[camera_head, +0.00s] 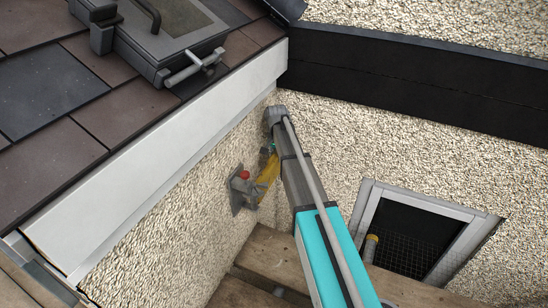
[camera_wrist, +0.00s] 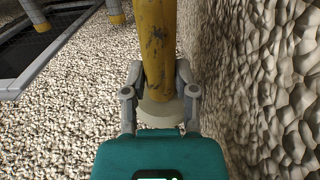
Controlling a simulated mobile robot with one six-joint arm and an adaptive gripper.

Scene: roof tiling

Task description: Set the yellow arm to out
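The yellow arm (camera_head: 268,174) is a worn yellow bar at a grey wall bracket (camera_head: 240,195) with a red knob (camera_head: 244,175). In the head view it slants up and right from the bracket, away from the wall, towards my gripper (camera_head: 270,148). In the wrist view the yellow arm (camera_wrist: 158,45) runs down between the two grey fingers of my gripper (camera_wrist: 159,80), which sit close against both its sides. A pale round end shows below it. My own arm hides part of the grip in the head view.
The pebbled wall (camera_wrist: 265,90) is close on the right in the wrist view. A white fascia board (camera_head: 165,165) and dark roof tiles lie above the bracket. Wooden planks (camera_head: 270,255) are below. A framed opening (camera_head: 415,235) with mesh is at right.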

